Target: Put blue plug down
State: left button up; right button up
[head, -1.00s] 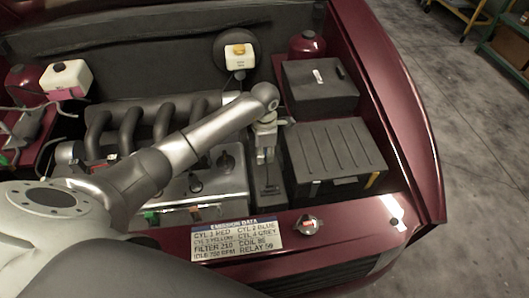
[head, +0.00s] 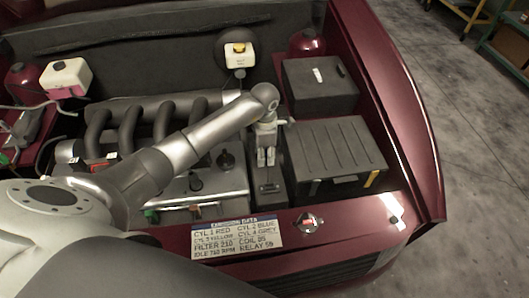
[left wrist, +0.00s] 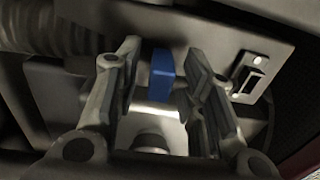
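The blue plug (left wrist: 162,75) shows in the left wrist view as a small upright blue block, between the fingers. My left gripper (left wrist: 163,80) is open, with a visible gap between each finger and the plug. In the head view my left gripper (head: 266,157) points down over the dark narrow strip (head: 270,190) between the engine cover and the ribbed black box. The plug cannot be made out in the head view. What it rests on is unclear. My right gripper is not in view.
The ribbed black box (head: 335,150) stands right of the gripper, and a smaller black box (head: 320,85) is behind it. The metal engine cover (head: 205,185) is to the left. A data label (head: 237,236) lies on the red front panel. A grey plate with a black switch (left wrist: 247,78) is close by.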

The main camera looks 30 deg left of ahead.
pick_arm(q)
notch_tip(320, 180, up, 11)
jog(key=shift+f+b, duration=0.1)
jog(key=shift+b, duration=0.65)
jog(key=shift+r, duration=0.75)
